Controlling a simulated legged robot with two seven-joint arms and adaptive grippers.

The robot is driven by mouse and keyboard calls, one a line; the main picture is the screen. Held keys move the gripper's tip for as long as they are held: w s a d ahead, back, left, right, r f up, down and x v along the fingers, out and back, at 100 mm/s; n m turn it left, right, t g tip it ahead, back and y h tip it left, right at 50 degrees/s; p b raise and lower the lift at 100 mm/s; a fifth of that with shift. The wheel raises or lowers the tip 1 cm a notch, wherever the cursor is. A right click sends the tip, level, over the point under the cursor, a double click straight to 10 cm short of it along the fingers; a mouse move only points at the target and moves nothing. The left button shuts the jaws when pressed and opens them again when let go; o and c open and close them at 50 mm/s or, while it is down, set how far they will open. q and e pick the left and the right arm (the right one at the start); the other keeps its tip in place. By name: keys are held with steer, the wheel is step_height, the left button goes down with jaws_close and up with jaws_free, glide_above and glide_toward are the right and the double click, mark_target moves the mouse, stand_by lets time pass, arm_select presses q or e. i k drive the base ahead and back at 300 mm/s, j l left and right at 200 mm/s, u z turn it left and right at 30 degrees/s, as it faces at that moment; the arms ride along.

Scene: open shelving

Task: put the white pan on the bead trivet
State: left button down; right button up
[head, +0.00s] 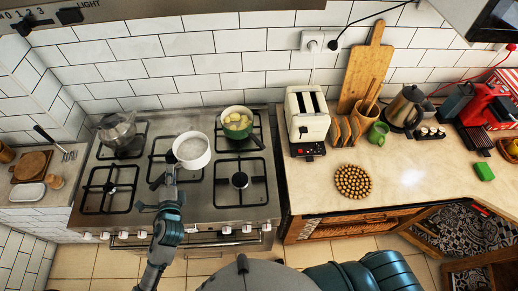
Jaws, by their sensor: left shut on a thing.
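The white pan (191,149) is over the middle of the stove, at the back centre burner. Its inside looks pale and speckled. My left gripper (169,178) is at the front left of the pan and shut on it, at the handle side; the handle is mostly hidden by the fingers. I cannot tell whether the pan touches the grate. The round bead trivet (353,181) lies bare on the counter to the right of the stove. My right gripper is out of the picture; only part of that arm shows at the bottom.
A green pot (238,124) with food stands just right of the pan, its handle pointing front right. A toaster (307,117) stands between stove and trivet, towards the back. Counter around the trivet is clear.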

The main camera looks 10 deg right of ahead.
mark_target(339, 182)
steer(key=z, duration=0.45)
steer(key=j+z, duration=0.15)
steer(key=z, duration=0.7)
steer(key=j+z, duration=0.1)
steer(key=z, duration=0.35)
steer(key=k+z, duration=0.1)
steer(key=z, duration=0.75)
